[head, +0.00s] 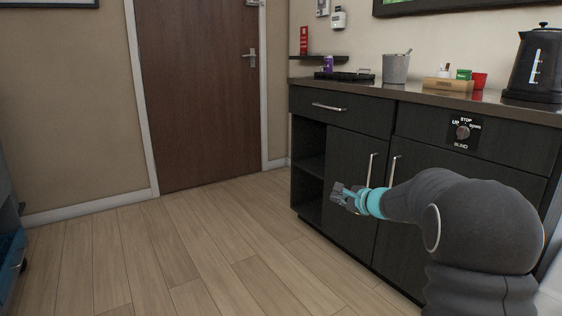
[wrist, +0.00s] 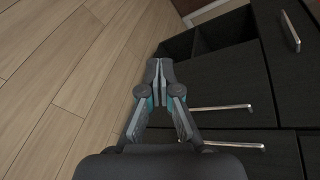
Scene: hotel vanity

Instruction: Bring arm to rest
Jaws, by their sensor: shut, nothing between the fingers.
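My gripper (head: 340,195) shows in the head view at the end of my dark arm, in front of the lower doors of the dark vanity cabinet (head: 341,151). In the wrist view my gripper (wrist: 159,68) has its fingertips together with nothing between them. It holds no object and appears apart from the cabinet front. The arm hides part of the cabinet's lower right.
The countertop (head: 433,98) bears a black kettle (head: 537,66), a grey bucket (head: 396,69), a wooden box (head: 449,84) and a black tray (head: 345,76). Door handles (head: 371,169) stick out near my gripper. The wooden floor (head: 180,250) to the left is clear, up to a closed brown door (head: 200,90).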

